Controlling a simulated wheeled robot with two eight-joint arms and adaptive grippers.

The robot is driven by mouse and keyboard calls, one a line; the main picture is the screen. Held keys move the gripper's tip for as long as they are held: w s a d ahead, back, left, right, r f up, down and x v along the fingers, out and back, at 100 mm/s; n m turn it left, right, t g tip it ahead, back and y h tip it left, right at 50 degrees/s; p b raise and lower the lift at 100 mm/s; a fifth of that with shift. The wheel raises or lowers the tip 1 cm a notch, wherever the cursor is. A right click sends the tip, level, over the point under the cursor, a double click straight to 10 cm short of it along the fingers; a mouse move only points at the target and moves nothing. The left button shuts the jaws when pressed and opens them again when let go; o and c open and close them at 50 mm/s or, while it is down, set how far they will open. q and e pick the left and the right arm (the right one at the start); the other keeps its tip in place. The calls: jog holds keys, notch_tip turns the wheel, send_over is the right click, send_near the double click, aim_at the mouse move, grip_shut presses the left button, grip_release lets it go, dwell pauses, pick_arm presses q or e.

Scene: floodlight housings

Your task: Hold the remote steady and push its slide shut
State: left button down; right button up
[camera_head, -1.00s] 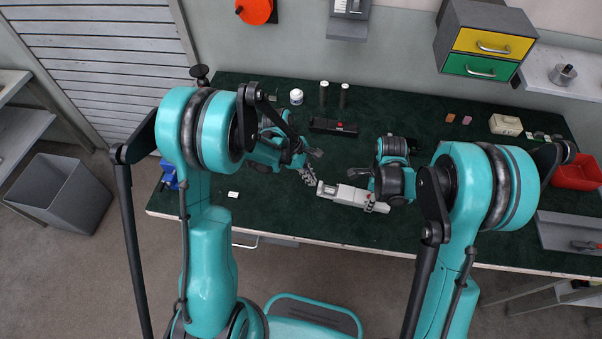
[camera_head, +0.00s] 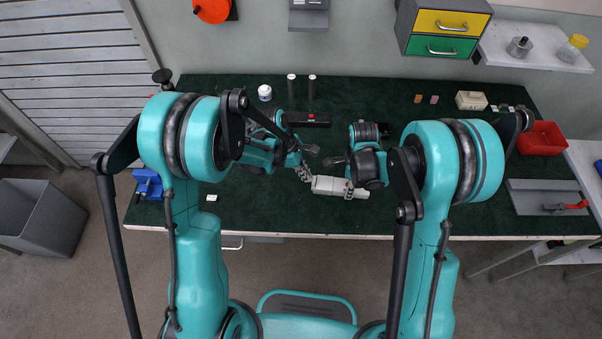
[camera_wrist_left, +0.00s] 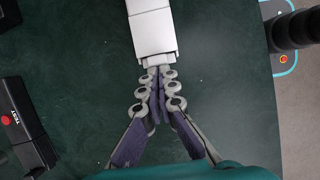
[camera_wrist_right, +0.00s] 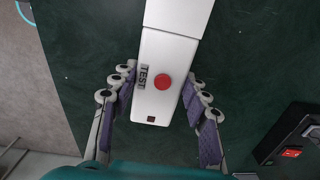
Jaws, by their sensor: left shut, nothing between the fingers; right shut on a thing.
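The white remote (camera_head: 328,186) lies over the front middle of the dark green mat. In the right wrist view its body (camera_wrist_right: 165,95) shows a red button and a TEST label, with a step where the slide part (camera_wrist_right: 178,14) begins. My right gripper (camera_wrist_right: 161,76) is shut on the body, one finger along each side. My left gripper (camera_head: 306,173) is shut and empty, fingertips together at the remote's left end. In the left wrist view these tips (camera_wrist_left: 159,72) meet the end of the slide (camera_wrist_left: 153,35). I cannot tell whether any slide gap is left.
A black device with a red button (camera_head: 309,119) lies behind the remote, apart from it. Two dark cylinders (camera_head: 301,87) and a white jar (camera_head: 265,92) stand farther back. A blue object (camera_head: 147,184) is at the left edge. The mat around the remote is clear.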

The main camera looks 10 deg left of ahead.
pick_arm(q)
jog(key=shift+d, duration=0.2)
pick_arm(e)
jog(key=shift+a, duration=0.2)
pick_arm(q)
jog(key=a, duration=0.4)
jog(key=shift+a+r, duration=0.35)
pick_arm(e)
jog(key=shift+d, duration=0.1)
jog(key=o, duration=1.3)
pick_arm(q)
jog(key=v, duration=0.9)
jog(key=shift+r, duration=0.1)
